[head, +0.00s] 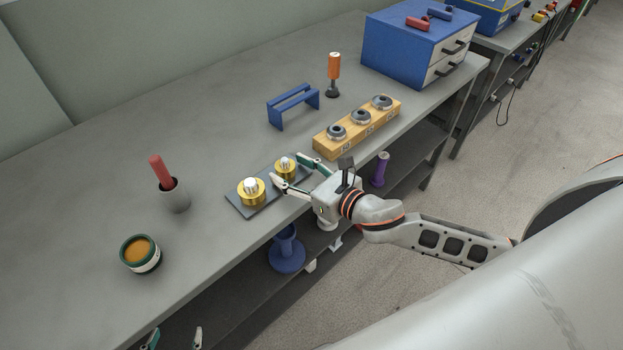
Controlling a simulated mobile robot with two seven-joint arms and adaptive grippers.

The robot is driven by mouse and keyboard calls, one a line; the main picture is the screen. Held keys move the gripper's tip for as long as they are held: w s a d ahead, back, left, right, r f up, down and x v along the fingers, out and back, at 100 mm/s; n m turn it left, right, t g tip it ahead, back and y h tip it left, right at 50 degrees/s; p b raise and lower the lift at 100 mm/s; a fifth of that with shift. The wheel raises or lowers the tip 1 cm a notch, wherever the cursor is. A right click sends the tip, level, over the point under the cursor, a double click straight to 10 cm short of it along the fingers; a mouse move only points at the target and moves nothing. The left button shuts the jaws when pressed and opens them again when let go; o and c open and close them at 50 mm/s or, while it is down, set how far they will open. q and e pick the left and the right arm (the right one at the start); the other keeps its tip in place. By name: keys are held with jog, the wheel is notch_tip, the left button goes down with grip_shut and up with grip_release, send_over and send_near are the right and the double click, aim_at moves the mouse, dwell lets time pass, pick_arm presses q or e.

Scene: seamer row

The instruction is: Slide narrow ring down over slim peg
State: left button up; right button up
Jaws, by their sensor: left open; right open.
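A dark grey plate (239,208) lies near the front edge of the bench with two white-topped pegs. A larger gold ring (251,193) sits around the left, thicker peg (250,184). A smaller, narrow gold ring (285,171) sits low around the right, slim peg (285,161), whose white top shows above it. My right gripper (286,167) is open, with its fingertips on either side of the narrow ring; contact cannot be told. My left gripper (175,339) is open and empty at the bottom edge, mostly out of view.
A wooden block (330,149) with several grey rings stands right of the plate. Behind are a blue stand (293,104) and an orange-handled tool (333,73). A grey cup (175,197) and a round tin (140,254) stand left. A blue drawer cabinet (408,47) stands far right.

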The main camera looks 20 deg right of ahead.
jog(key=v, duration=0.9)
jog(key=shift+s, duration=0.2)
jog(key=shift+d, duration=0.1)
